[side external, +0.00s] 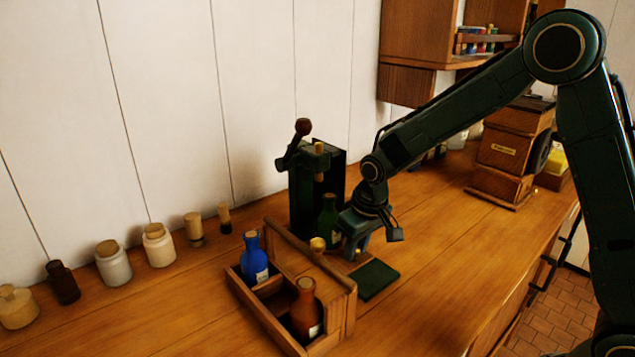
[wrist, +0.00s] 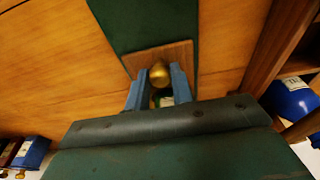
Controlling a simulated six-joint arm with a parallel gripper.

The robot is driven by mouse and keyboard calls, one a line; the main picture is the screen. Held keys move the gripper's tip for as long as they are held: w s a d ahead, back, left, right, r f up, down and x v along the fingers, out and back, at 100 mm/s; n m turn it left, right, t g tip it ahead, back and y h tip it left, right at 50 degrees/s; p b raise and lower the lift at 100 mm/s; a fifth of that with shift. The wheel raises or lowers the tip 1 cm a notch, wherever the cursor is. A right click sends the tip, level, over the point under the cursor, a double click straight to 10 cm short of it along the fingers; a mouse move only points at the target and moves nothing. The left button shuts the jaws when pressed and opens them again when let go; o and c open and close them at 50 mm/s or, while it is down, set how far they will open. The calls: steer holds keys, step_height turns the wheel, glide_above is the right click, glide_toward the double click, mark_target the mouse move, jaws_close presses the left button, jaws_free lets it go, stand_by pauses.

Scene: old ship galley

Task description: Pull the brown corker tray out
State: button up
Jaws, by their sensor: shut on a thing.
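The dark green corker (side external: 303,205) stands upright against the back wall, with its lever raised. A green bottle (side external: 328,218) stands at it, just left of my gripper. The brown corker tray (wrist: 182,53) shows in the wrist view as a small wooden plate with a round brass knob (wrist: 159,75). My gripper (side external: 357,245) is low in front of the corker. In the wrist view its blue fingers (wrist: 156,88) are shut on the knob, one on each side. In the side view my gripper hides most of the tray.
A dark green mat (side external: 374,279) lies in front of the corker. A wooden caddy (side external: 342,304) with a blue bottle (side external: 254,262) and a brown bottle (side external: 306,312) stands close on the left. Jars (side external: 113,265) line the wall. The counter to the right is clear up to a wooden box (side external: 503,150).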

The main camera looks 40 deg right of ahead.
steer(key=shift+s, duration=3.55)
steer(key=o, duration=0.9)
steer(key=shift+s, duration=0.1)
steer(key=shift+r, duration=3.5)
